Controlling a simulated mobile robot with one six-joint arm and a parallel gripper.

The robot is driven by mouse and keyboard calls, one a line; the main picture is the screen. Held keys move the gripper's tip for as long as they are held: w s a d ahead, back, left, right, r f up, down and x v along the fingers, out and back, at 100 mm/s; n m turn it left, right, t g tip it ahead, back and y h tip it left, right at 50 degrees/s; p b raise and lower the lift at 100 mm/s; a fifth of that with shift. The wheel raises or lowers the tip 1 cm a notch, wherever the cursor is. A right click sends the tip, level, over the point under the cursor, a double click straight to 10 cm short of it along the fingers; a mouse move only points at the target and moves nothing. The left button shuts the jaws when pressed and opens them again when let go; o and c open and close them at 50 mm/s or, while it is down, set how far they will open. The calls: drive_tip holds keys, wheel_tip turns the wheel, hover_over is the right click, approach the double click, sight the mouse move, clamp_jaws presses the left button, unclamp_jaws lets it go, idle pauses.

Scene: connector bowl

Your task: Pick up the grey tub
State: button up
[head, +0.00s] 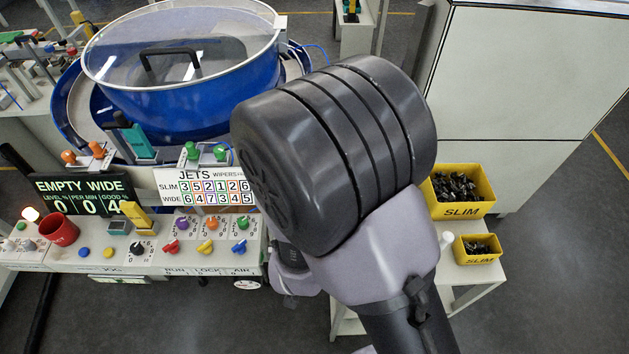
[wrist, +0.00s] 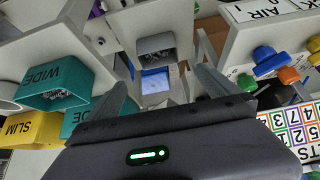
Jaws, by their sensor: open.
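A small grey tub (wrist: 157,47) shows in the upper middle of the wrist view, with its open top towards me; its contents are too small to tell. My gripper (wrist: 162,88) is open, its two dark fingers spread apart with nothing held between them. The tub appears beyond the fingertips, roughly in line with the gap and apart from them. In the head view my arm covers the gripper, and I cannot make out the grey tub there.
A blue-faced object (wrist: 155,82) appears between the fingers. Teal WIDE bins (wrist: 52,82) and a yellow SLIM bin (wrist: 32,130) are at left in the wrist view. Yellow SLIM bins (head: 463,212) stand right of my arm. The control panel (head: 150,252) and blue bowl (head: 190,100) are left.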

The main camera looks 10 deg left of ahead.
drive_tip(key=b+x, duration=0.4)
drive_tip(key=x, duration=0.7)
drive_tip(key=shift+w+d+f, duration=0.1)
drive_tip(key=shift+d+f, duration=0.05)
drive_tip(key=shift+f, duration=0.3)
drive_tip(key=b+x, duration=0.3)
drive_tip(key=x, duration=0.2)
drive_tip(key=shift+d+f, duration=0.1)
drive_tip(key=shift+f, duration=0.05)
drive_tip(key=shift+w, duration=0.1)
drive_tip(key=shift+c, duration=1.1)
drive_tip(key=c, duration=0.9)
